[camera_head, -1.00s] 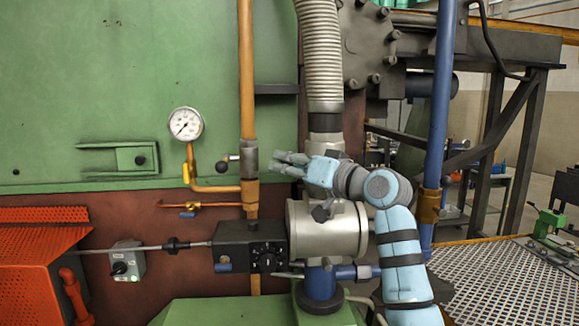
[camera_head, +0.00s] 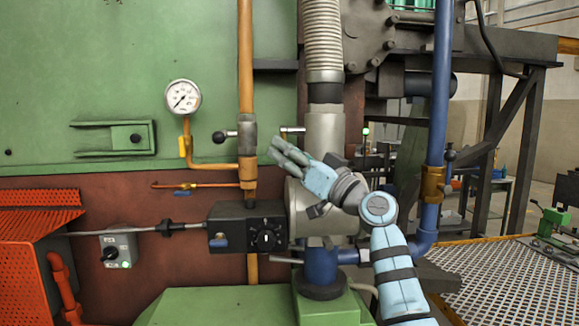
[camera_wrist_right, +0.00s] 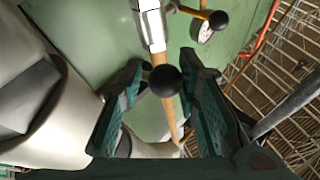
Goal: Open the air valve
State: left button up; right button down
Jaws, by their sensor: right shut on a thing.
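A metal valve body (camera_head: 247,134) sits on the vertical orange pipe; it also shows in the right wrist view (camera_wrist_right: 152,28). A black ball on a short stem (camera_head: 218,137) sticks out at its left. My right gripper (camera_head: 273,150) is just right of the orange pipe, slightly below the valve body, with its fingers tilted up to the left. In the right wrist view a black ball knob (camera_wrist_right: 165,81) sits between the fingers, and the gripper is shut on it. The head view does not show this knob; the gripper seems to hide it. My left gripper is not in view.
A black control box (camera_head: 247,228) lies below. A blue pipe (camera_head: 438,110) rises right of my arm. A thick grey pipe (camera_head: 324,140) stands close behind the gripper.

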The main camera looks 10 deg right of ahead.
jog(key=shift+w+f+n+y+b, duration=0.2)
jog(key=shift+f+n+y+b, duration=0.15)
jog(key=shift+n+y+b, duration=0.35)
jog(key=shift+a, duration=0.1)
jog(key=c, duration=1.3)
grip_release()
jog(key=shift+c, duration=0.2)
jog(key=shift+s+a+r, duration=0.1)
jog(key=shift+s+a, duration=0.05)
jog(key=shift+s, duration=0.05)
jog(key=shift+w, duration=0.1)
jog(key=shift+d, duration=0.3)
jog(key=v, duration=1.2)
jog(key=shift+a, duration=0.2)
